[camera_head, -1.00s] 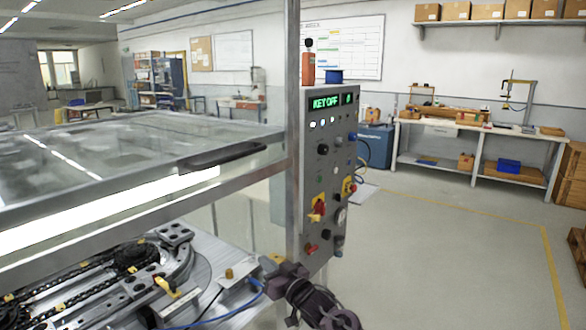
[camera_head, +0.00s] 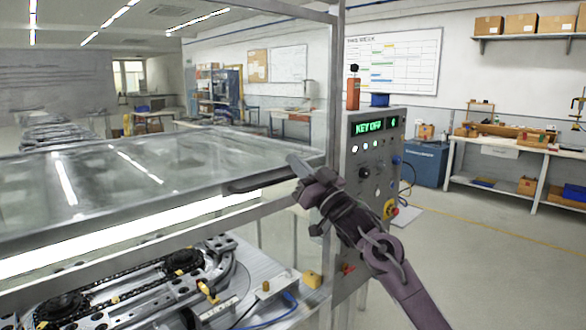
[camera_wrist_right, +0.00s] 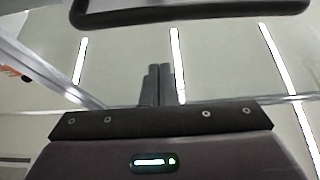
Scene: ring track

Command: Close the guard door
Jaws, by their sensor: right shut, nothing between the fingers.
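The guard door (camera_head: 110,165) is a clear panel in a metal frame, standing raised with an open gap below its lower bar. Its dark handle (camera_head: 250,184) is on the front bar near the right end; the handle also shows as a dark bar across the top of the right wrist view (camera_wrist_right: 190,14). My right gripper (camera_head: 294,162) is at the handle's right end, with its fingers together and empty. In the right wrist view the shut fingers (camera_wrist_right: 157,84) point toward the handle with a visible gap; contact cannot be confirmed. My left gripper is out of view.
A control panel (camera_head: 371,160) reading KEY OFF stands right of the door, close behind my right arm. A metal post (camera_head: 334,80) is beside it. The chain track (camera_head: 120,285) lies under the door. Open floor (camera_head: 480,270) is at the right.

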